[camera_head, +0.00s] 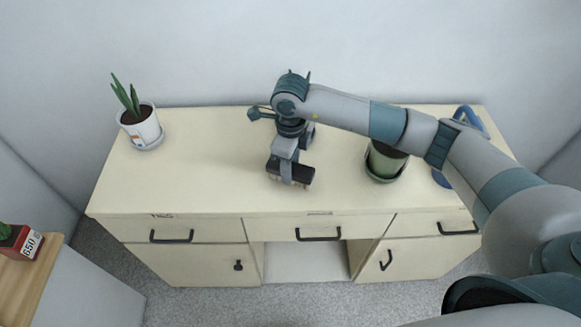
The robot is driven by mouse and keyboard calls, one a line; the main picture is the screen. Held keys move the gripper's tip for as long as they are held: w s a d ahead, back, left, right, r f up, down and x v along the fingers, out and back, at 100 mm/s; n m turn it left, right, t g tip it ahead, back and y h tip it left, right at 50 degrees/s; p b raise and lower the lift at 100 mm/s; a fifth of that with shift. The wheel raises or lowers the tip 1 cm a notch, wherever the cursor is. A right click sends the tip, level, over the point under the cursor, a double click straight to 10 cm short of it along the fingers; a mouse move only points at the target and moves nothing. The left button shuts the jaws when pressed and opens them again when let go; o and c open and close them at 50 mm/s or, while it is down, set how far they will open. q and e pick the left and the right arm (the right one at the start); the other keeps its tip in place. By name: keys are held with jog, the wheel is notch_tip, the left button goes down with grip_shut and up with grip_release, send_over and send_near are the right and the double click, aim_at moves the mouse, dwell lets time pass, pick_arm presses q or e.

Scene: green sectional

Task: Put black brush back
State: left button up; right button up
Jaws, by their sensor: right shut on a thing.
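The black brush (298,173), a dark block with light bristles along its lower edge, is at the middle of the cream cabinet top, near its front part. My right gripper (286,162) points down from above and is shut on the brush. The gripper covers part of the brush's left end. I cannot tell whether the bristles touch the surface or hang just above it. My left gripper is not in view.
A white potted plant (142,127) stands at the cabinet's back left. A green pot (383,163) stands right of the brush under my arm. A blue object (468,118) is partly hidden farther right. The cabinet top (200,170) is clear between plant and brush.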

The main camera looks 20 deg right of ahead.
jog(key=shift+f, duration=0.65)
jog(key=shift+f, duration=0.25)
jog(key=o, duration=1)
jog(key=shift+r, duration=0.3)
